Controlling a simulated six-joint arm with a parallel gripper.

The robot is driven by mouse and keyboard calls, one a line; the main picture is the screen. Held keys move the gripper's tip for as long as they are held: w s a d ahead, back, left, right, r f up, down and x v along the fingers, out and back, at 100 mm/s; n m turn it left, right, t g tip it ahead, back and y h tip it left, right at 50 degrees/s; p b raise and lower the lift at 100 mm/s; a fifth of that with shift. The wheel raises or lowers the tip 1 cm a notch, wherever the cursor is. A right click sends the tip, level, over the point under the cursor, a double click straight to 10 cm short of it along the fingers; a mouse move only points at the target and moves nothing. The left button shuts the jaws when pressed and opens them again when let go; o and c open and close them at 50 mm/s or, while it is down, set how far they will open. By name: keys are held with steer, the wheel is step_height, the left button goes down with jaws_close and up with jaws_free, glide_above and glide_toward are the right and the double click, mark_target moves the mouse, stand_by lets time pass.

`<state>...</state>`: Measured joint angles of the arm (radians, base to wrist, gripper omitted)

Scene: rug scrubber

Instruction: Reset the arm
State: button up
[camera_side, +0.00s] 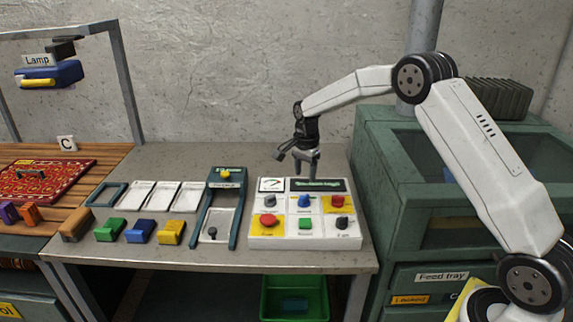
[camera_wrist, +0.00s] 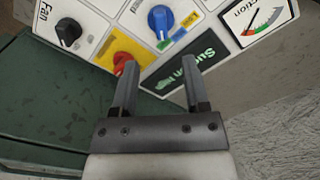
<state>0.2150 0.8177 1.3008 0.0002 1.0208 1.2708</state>
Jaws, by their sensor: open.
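My gripper (camera_side: 307,172) is open and empty above the back of the white control panel (camera_side: 289,242). In the wrist view the two fingers of my gripper (camera_wrist: 159,82) stand apart over the panel's edge, with a dark display with green text (camera_wrist: 187,74) beyond and between them. The panel has a gauge (camera_side: 271,185), a blue knob (camera_side: 305,201), dark knobs (camera_side: 270,200), a red knob on yellow (camera_side: 337,201), a red button (camera_side: 268,220) and a green button (camera_side: 305,223). My arm reaches in from the right.
A teal-framed stand (camera_side: 213,220) is left of the panel. Green, blue and yellow blocks (camera_side: 141,231) and white trays (camera_side: 160,196) lie further left. A red rug (camera_side: 45,180) lies on a wooden board. A green cabinet (camera_side: 390,200) stands right. A green bin (camera_side: 266,299) is below.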

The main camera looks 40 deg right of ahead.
steer(key=s+a+n+t, duration=0.1)
steer(key=s+a+n, duration=0.3)
steer(key=s, duration=0.4)
steer(key=s+a+n, duration=0.4)
steer(key=s+n, duration=0.3)
steer(key=s, duration=0.2)
steer(key=s+a+n+t, duration=0.1)
steer(key=s+a+n, duration=0.3)
steer(key=s, duration=0.5)
steer(key=shift+s+r+n+t, duration=0.3)
steer(key=shift+r+n, duration=0.15)
steer(key=shift+n, duration=0.55)
